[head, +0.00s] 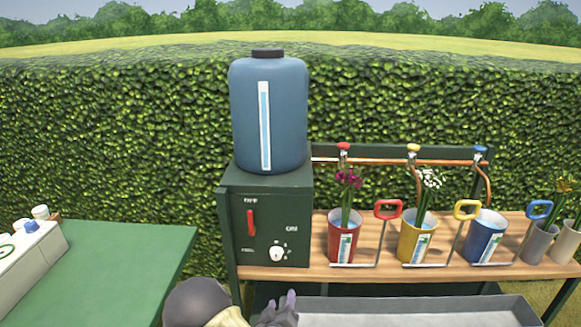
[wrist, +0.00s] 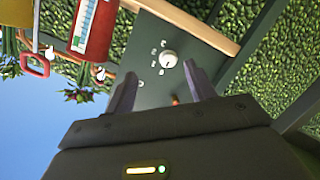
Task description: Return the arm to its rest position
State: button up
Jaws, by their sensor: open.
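My gripper (head: 282,306) is at the bottom centre of the head view, in front of the green control box (head: 290,215), with part of my arm beside it. In the wrist view my gripper (wrist: 160,85) has its two fingers spread apart with nothing between them. The control box (wrist: 145,85) shows beyond the fingers, with its white dial (wrist: 169,59). The picture there is tilted. The dial (head: 276,253) and red lever (head: 250,222) are also clear in the head view, the lever hanging below the OFF label.
A blue water tank (head: 290,110) stands on the box. Red (head: 342,246), yellow (head: 410,246) and blue (head: 478,246) buckets stand on the wooden bench; the red and yellow hold flowers. A grey tray (head: 400,308) lies below. A green table (head: 120,270) is at left.

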jog(key=s+d+r+m+g+y, duration=0.1)
jog(key=s+d+r+m+g, duration=0.2)
jog(key=s+d+r+g, duration=0.45)
jog(key=s+d+r+m+g+y, duration=0.1)
jog(key=s+d+r+m+g, duration=0.3)
jog(key=s+d+r, duration=0.6)
jog(key=s+r+g+p, duration=0.1)
jog(key=s+r+p, duration=0.2)
jog(key=r+p, duration=1.6)
jog(key=shift+s+d+n+p, duration=0.15)
jog(key=shift+d+n+p, duration=0.25)
jog(key=shift+p, duration=0.65)
jog(key=shift+f+g, duration=0.1)
jog(key=shift+g, duration=0.15)
